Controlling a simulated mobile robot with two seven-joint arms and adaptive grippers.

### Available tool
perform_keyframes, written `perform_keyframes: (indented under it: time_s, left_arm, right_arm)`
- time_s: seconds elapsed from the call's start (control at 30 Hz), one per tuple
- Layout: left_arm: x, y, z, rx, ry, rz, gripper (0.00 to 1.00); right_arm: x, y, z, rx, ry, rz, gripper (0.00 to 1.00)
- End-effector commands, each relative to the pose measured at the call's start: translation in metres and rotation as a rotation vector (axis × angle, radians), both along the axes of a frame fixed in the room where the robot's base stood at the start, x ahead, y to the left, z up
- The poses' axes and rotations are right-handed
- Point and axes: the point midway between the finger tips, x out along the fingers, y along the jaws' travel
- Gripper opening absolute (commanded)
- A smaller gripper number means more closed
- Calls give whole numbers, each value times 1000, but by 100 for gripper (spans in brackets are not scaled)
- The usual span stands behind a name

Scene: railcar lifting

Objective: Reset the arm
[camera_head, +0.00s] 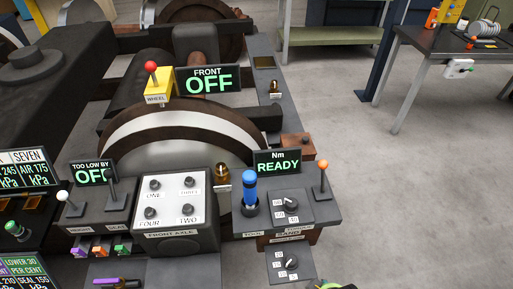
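Neither of my grippers can be made out in the head view. A small green and dark shape (330,286) is cut off by the bottom edge, right of centre; I cannot tell what it is. The white front axle panel (170,203) has several black knobs. Right of it, a blue-handled tool (249,188) stands upright in a dark holder. Behind the tool, a display (277,162) reads "Nm READY". A lever with an orange ball (322,165) stands at the right end of the bench.
A yellow wheel box with a red-ball lever (152,80) stands beside a "FRONT OFF" display (208,79). A large wheel (180,125) lies behind the panel. More displays and levers crowd the left. Open grey floor (420,200) lies right, below a dark table (450,45).

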Motion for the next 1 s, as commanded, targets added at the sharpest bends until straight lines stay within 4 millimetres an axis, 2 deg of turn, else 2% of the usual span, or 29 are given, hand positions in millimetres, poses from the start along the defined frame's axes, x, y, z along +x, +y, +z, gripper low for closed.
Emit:
perform_keyframes:
  time_s: [0.03, 0.1, 0.23, 0.3, 0.4, 0.5, 0.6, 0.7, 0.83, 1.0]
  left_arm:
    - [0, 0, 0, 0, 0, 0, 40]
    - [0, 0, 0, 0, 0, 0, 40]
    - [0, 0, 0, 0, 1, 0, 40]
    - [0, 0, 0, 0, 1, 0, 40]
    - [0, 0, 0, 0, 1, 0, 40]
    - [0, 0, 0, 0, 1, 0, 40]
    - [0, 0, 0, 0, 1, 0, 40]
    - [0, 0, 0, 0, 1, 0, 40]
    - [0, 0, 0, 0, 1, 0, 40]
    - [0, 0, 0, 0, 0, 0, 40]
  right_arm:
    - [-6, 0, -23, -2, 18, 2, 63]
    - [-15, -1, -56, -3, 35, 4, 63]
    - [-42, -5, -114, -7, 65, 10, 63]
    - [-61, -8, -141, -9, 82, 14, 63]
    - [-93, -13, -175, -12, 104, 20, 63]
    - [-125, -19, -201, -15, 125, 24, 63]
    - [-153, -24, -216, -17, 139, 28, 63]
    - [-172, -28, -224, -20, 148, 31, 63]
    - [-184, -31, -229, -20, 154, 33, 63]
    - [-186, -31, -229, -20, 153, 33, 63]
